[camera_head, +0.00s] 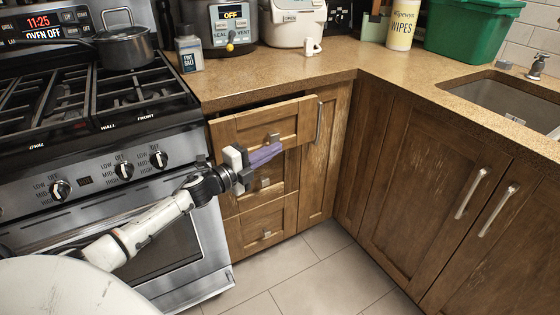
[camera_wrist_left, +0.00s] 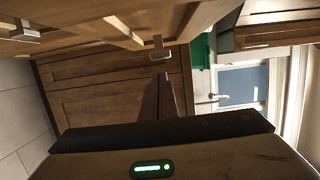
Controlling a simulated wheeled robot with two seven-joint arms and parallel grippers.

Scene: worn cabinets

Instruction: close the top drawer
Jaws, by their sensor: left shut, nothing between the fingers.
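The top drawer (camera_head: 245,127) is wooden and stands partly pulled out under the counter, to the right of the stove, with a dark gap above its front. Its small metal handle (camera_head: 273,138) is at the lower middle of the front. My left gripper (camera_head: 268,153) has purplish fingers, shut and empty. In the head view they overlap the lower edge of the drawer front, just below the handle; I cannot tell whether they touch it. The fingers also show in the left wrist view (camera_wrist_left: 166,97), pointing toward wooden cabinet fronts. My right gripper is not in view.
Two lower drawers (camera_head: 262,221) sit below, closed. A cabinet door (camera_head: 326,150) is to the right, then the corner cabinets (camera_head: 420,190). The stove (camera_head: 100,180) is at the left. The counter (camera_head: 290,75) holds appliances. The tiled floor (camera_head: 320,270) is clear.

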